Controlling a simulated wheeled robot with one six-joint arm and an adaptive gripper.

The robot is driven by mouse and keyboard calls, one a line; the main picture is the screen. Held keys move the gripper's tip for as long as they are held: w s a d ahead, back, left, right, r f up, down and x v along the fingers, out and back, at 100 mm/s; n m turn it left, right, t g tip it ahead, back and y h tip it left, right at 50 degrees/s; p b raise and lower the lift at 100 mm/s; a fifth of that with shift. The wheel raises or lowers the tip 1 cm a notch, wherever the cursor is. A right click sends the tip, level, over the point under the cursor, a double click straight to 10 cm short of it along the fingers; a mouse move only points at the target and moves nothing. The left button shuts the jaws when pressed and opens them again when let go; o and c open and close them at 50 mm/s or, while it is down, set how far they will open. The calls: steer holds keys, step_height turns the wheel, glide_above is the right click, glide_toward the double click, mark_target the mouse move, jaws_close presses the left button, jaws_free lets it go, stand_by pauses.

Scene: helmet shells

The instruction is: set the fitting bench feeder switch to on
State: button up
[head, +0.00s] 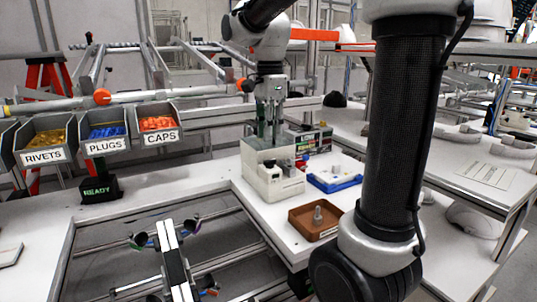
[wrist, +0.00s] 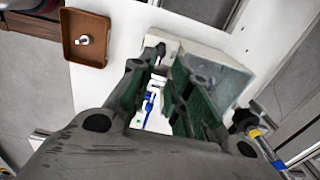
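In the head view my gripper (head: 269,143) points straight down at the white box-shaped fixture (head: 262,170) on the bench. In the wrist view its dark, green-padded fingers (wrist: 166,62) stand apart, with a narrow gap between them. A small blue and white part (wrist: 149,102) shows through that gap; I cannot tell whether it is touched. A box with a coloured label panel (head: 318,140) stands behind the fixture. I cannot make out the feeder switch or its position for certain; the gripper and fixture hide part of this area.
A brown tray (head: 299,226) with a grey metal piece (head: 317,214) and a blue tray (head: 322,184) lie right of the fixture. Bins of rivets (head: 44,139), plugs (head: 106,130) and caps (head: 158,124) stand left, above a READY display (head: 98,190).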

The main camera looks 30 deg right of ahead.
mark_target(270, 163)
step_height(270, 163, down, 7)
steer(key=shift+f, duration=0.15)
jaws_close()
